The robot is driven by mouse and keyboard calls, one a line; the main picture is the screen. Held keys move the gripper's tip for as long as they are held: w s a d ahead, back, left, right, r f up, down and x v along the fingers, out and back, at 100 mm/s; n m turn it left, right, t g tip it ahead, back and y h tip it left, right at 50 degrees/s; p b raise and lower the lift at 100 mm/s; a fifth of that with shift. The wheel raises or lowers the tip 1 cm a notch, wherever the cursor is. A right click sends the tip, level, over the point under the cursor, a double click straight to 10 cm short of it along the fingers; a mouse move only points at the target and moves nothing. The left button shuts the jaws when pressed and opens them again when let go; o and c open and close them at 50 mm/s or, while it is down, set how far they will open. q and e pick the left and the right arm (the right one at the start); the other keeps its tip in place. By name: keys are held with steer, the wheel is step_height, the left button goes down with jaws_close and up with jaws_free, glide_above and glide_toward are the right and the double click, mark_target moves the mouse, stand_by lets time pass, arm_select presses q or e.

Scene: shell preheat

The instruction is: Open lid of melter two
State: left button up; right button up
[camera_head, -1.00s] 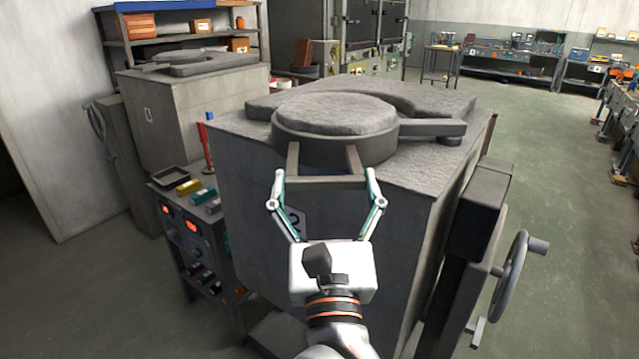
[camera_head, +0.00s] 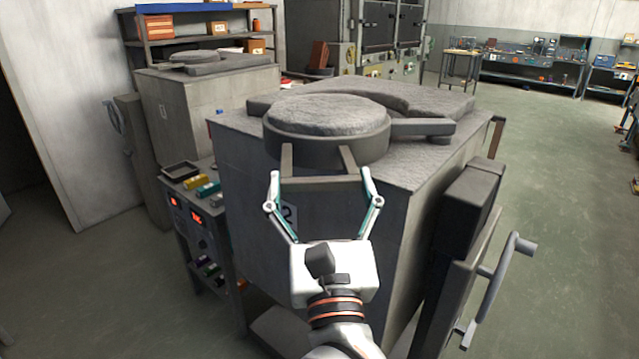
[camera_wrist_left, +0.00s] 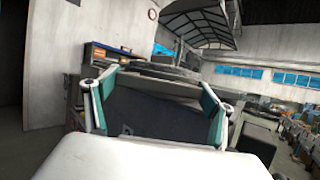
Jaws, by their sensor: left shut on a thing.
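Melter two (camera_head: 310,235) is a grey box with a "2" plate on its front, partly behind my gripper. Its round lid (camera_head: 328,115) has a rough grey top and a dark rim. An arm (camera_head: 425,127) joins the lid to a pivot at the right. The lid lies in front of a curved raised collar (camera_head: 420,97). A U-shaped handle (camera_head: 345,160) sticks out from the lid towards me. My left gripper (camera_head: 320,178) has its fingers on either side of the handle's crossbar and is shut on it. The wrist view shows the fingers (camera_wrist_left: 158,95) at the bar's ends. My right gripper is out of view.
A handwheel (camera_head: 497,280) juts out at the melter's right side. A small control cart (camera_head: 195,220) stands close on the left. Another melter (camera_head: 215,105) and a shelf (camera_head: 200,40) are behind it. Open floor (camera_head: 570,200) lies to the right.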

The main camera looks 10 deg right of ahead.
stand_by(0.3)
arm_select(q)
steer(key=o, duration=1.6)
steer(key=shift+s+d, duration=0.1)
steer(key=shift+s+f, duration=0.15)
steer(key=shift+s, duration=0.05)
steer(key=shift+v, duration=3.5)
